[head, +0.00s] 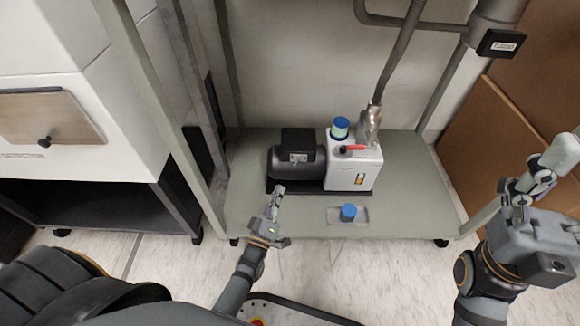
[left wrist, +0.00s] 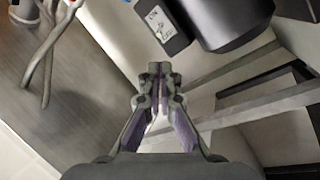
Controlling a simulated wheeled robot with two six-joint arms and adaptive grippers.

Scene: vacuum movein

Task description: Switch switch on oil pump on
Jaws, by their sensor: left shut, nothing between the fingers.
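The oil pump (head: 352,168) stands on the green-grey cart shelf, with a black motor (head: 290,160) on its left and a white body on its right. In the left wrist view the motor (left wrist: 228,18) is at the top, beside a box with a white label (left wrist: 160,22). My left gripper (head: 278,191) is shut and empty, in front of the motor's lower left in the head view. Its shut fingers (left wrist: 158,72) point toward the labelled box. My right gripper (head: 535,170) is at the far right, away from the pump.
A red-handled lever (head: 352,148) and blue-topped cap (head: 340,124) sit on the pump. A metal hose (head: 372,120) rises from it. A blue cap lies on a small tray (head: 335,216) in front. Cart posts (head: 165,110) flank the shelf (head: 415,180); cardboard (head: 500,130) stands right.

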